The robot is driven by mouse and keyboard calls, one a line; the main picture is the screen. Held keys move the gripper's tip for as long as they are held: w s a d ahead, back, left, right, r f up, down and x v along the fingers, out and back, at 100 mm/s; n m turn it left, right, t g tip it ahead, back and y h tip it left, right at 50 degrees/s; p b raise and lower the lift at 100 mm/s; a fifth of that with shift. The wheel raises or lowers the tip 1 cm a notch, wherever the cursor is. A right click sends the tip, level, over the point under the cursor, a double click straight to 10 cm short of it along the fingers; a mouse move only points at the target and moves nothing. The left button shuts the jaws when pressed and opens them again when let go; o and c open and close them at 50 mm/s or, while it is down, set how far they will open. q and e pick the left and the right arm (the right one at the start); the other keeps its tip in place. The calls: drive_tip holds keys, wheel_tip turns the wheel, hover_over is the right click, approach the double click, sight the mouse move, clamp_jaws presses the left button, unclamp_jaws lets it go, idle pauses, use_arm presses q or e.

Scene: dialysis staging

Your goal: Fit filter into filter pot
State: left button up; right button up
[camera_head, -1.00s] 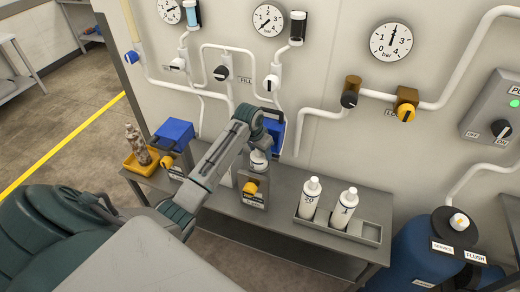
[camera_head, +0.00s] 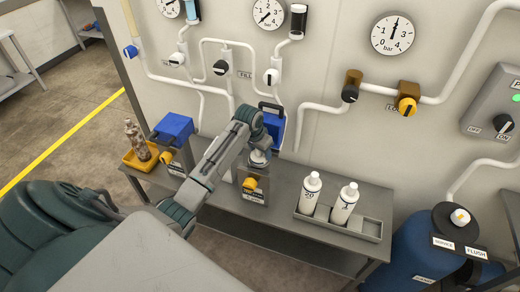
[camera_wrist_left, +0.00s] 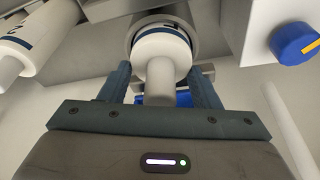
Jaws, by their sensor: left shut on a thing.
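My left gripper (camera_head: 262,148) reaches over the bench to the grey filter pot (camera_head: 252,186), which has a yellow knob on its front. It is shut on a white filter (camera_head: 258,158), mostly hidden by the wrist in the head view. In the left wrist view, the filter (camera_wrist_left: 160,65) shows its narrow neck between the two fingers (camera_wrist_left: 161,90). A grey round rim (camera_wrist_left: 195,22) surrounds its dark-banded body. How deep the filter sits in the pot cannot be told. My right gripper is not in view.
Two white filters (camera_head: 310,194) (camera_head: 345,204) stand in a grey tray (camera_head: 372,231) to the right. A brownish filter (camera_head: 137,143) stands in a yellow tray (camera_head: 141,164) at left, beside a blue box (camera_head: 174,130). Pipes and gauges line the wall behind.

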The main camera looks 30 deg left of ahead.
use_arm(q)
drive_tip(key=shift+f, duration=0.65)
drive_tip(key=o, duration=1.6)
drive_tip(key=b+v, duration=0.3)
drive_tip(key=v, duration=0.8)
